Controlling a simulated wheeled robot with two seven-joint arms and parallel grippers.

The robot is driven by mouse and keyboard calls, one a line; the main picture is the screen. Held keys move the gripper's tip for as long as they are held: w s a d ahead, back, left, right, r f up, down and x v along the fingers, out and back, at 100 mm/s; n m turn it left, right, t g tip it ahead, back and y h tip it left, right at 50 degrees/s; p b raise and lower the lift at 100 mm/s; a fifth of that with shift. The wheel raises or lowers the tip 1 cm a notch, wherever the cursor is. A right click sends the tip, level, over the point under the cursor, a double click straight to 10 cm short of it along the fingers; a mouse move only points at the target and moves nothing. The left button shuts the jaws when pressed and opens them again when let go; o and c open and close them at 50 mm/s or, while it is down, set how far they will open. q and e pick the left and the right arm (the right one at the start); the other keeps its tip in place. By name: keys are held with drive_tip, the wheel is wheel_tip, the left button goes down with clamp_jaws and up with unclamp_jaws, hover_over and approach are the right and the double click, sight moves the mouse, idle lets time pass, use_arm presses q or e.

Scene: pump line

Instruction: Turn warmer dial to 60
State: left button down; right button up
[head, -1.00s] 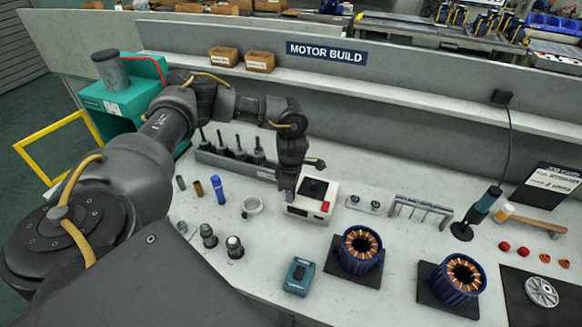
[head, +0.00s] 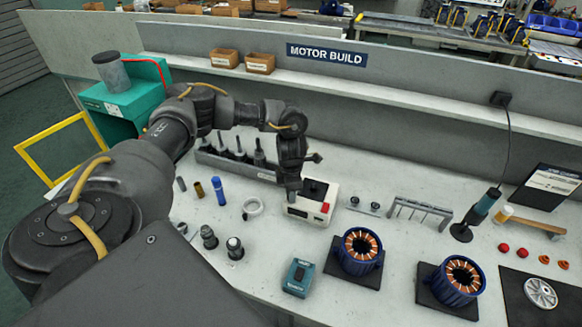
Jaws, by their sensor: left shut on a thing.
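The warmer is a small cream box (head: 312,208) with a dark top plate and a red switch on its front right. It stands in the middle of the bench. My left gripper (head: 292,197) points down at the left front side of the warmer. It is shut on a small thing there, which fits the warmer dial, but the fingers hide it. The dial's mark and numbers are too small to read. My right gripper is not in view.
A rack of dark tools (head: 236,165) stands behind and left of the warmer. A white ring (head: 252,207) lies to its left. Two copper-wound stators (head: 357,252) sit on dark pads at front right. A teal device (head: 299,277) lies in front.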

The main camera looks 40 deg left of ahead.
use_arm(q)
drive_tip(key=n+p, duration=0.1)
drive_tip(key=n, duration=0.3)
drive_tip(key=shift+r+n, duration=0.1)
drive_tip(key=shift+n, duration=0.2)
drive_tip(key=n+p, duration=0.1)
drive_tip(key=n, duration=0.2)
drive_tip(key=shift+n, duration=0.4)
drive_tip(key=shift+w+n, duration=0.1)
drive_tip(key=shift+n, duration=0.3)
drive_tip(key=c, duration=1.2)
unclamp_jaws()
wheel_tip(320, 180, up, 11)
drive_tip(key=shift+p, duration=0.35)
drive_tip(key=shift+f, duration=0.2)
